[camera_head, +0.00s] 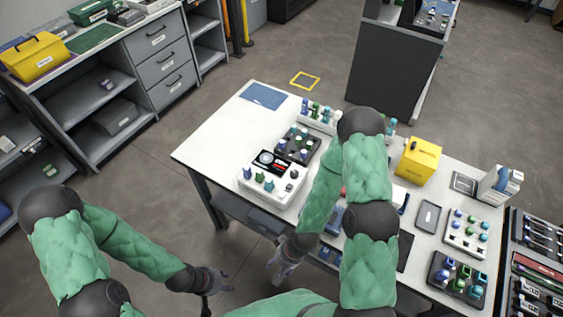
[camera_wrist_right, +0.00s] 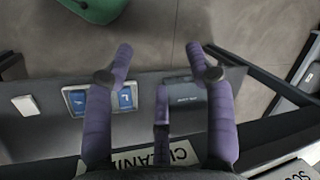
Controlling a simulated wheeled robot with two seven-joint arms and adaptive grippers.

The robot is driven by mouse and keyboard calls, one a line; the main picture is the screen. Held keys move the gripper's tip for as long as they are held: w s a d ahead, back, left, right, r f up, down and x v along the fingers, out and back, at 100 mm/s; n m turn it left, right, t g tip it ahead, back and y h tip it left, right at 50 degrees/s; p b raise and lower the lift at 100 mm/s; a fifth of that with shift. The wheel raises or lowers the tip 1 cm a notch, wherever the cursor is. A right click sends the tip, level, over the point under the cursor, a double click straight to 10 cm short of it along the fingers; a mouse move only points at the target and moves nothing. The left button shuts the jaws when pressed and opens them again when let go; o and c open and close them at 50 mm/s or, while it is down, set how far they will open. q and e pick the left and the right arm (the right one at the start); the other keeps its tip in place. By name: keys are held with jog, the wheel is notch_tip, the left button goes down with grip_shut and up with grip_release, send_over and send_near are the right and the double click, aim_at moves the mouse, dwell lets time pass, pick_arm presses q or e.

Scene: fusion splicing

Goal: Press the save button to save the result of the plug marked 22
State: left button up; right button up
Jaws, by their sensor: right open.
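A white device (camera_head: 285,185) with a dark screen, a dial and several colored knobs or plugs stands near the table's left front edge. The number 22 and a save button cannot be made out at this size. My right gripper (camera_head: 276,274) hangs low at the table's front edge, right of and below the device. In the right wrist view the right gripper (camera_wrist_right: 159,56) has its fingers spread, with nothing between them. My left gripper (camera_head: 218,283) hangs in front of the table, left of the right one. Its fingers look apart and empty.
The white table (camera_head: 214,140) holds a dark block with plugs (camera_head: 298,145), a yellow box (camera_head: 418,160) and a grey tray (camera_head: 428,216). Below the table edge a shelf (camera_wrist_right: 210,128) carries a blue-windowed item. My right arm hides the table's middle. Its back left is free around a blue mat (camera_head: 262,96).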

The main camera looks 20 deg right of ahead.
grip_shut()
dwell(1.4)
